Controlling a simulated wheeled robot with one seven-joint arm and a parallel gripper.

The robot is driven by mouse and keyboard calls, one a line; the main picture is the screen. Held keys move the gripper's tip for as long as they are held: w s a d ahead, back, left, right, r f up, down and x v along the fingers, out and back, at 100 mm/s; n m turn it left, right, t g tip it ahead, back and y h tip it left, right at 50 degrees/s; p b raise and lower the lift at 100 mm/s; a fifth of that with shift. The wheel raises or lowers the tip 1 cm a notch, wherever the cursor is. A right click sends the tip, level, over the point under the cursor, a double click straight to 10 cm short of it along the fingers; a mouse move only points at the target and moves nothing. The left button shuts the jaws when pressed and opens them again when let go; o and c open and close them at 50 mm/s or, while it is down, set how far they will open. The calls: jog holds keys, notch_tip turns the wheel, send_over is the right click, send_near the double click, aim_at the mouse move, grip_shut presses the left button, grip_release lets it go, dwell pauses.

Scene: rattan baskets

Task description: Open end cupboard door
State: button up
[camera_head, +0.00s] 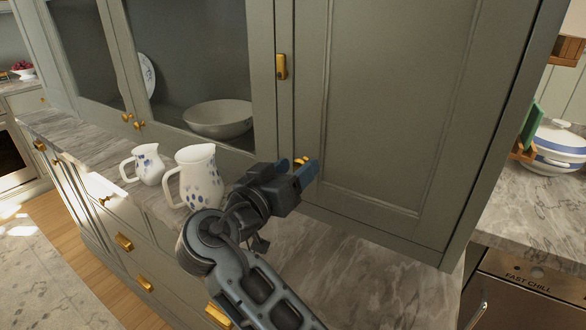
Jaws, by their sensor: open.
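The end cupboard door (395,110) is a tall grey-green panel at the right of the wall unit, and it looks closed. Its small brass knob (300,161) is low on the door's left side. A brass latch or hinge plate (281,66) sits higher on the frame to the left. My gripper (296,169) reaches up from the bottom middle, and its two blue-tipped fingers are apart, one on either side of the knob in the picture. The fingers partly hide the knob, and I cannot tell whether they touch it.
Two white jugs with blue spots, a small one (149,165) and a larger one (200,178), stand on the marble counter (370,285) left of my gripper. A bowl (218,118) sits behind the glass doors. A striped bowl (560,150) is at far right.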

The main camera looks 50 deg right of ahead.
jog(key=shift+c, duration=0.4)
grip_shut()
